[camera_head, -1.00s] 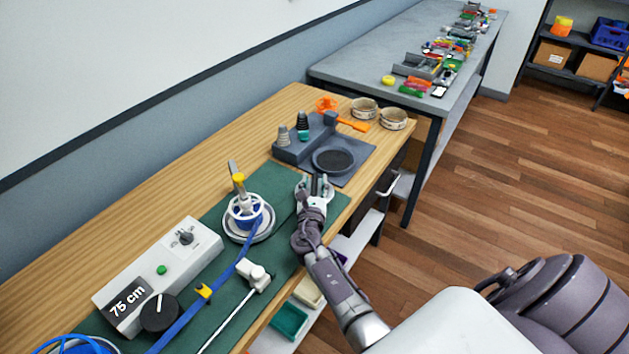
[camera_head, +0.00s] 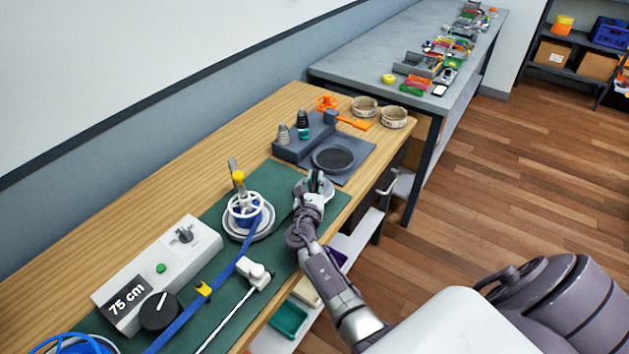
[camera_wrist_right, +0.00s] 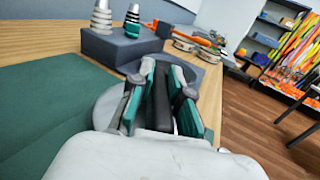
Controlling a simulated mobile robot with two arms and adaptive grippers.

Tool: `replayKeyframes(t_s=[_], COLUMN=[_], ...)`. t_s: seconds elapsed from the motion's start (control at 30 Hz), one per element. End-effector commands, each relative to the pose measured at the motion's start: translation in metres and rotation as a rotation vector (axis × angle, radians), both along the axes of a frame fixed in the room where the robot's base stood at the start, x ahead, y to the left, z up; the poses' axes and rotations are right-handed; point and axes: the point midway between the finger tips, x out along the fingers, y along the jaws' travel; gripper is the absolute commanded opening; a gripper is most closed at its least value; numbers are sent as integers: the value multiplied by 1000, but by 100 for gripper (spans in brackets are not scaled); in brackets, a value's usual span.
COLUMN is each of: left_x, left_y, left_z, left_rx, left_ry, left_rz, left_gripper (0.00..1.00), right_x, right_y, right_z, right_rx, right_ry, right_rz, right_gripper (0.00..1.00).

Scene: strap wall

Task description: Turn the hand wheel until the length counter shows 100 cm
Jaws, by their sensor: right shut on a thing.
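The length counter (camera_head: 127,299) on the white box reads "75 cm". My right gripper (camera_head: 316,181) is at the far right end of the green mat. In the right wrist view its fingers (camera_wrist_right: 160,90) are shut on a dark upright handle (camera_wrist_right: 161,103). A pale grey disc (camera_wrist_right: 107,108) shows beneath the fingers and looks like the hand wheel; the hand covers most of it. A white spool (camera_head: 244,207) with a yellow-topped post stands left of the gripper, with a blue strap (camera_head: 222,277) running from it. My left gripper is out of view.
A dark grey stand (camera_head: 298,151) with cones and a round plate lies just beyond the gripper. A white clamp (camera_head: 254,272) with a rod lies on the green mat (camera_head: 276,184). The box also carries a black dial (camera_head: 159,311) and green button (camera_head: 160,268).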

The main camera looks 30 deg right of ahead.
Motion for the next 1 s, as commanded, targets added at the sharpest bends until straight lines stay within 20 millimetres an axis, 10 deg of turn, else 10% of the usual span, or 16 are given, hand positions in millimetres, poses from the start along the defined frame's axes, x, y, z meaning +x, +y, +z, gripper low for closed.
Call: replayKeyframes(t_s=[0.5,0.97,1.0], left_x=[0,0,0], left_y=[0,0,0], left_z=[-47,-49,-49], left_rx=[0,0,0], left_ry=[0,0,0], left_rz=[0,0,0], left_gripper=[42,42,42], right_x=[-2,-4,-4], right_y=[-2,-3,-3], right_z=[-4,-1,-1], right_rx=[2,2,2], right_ry=[-1,3,3], right_rz=[-371,-417,-416], right_gripper=[0,0,21])
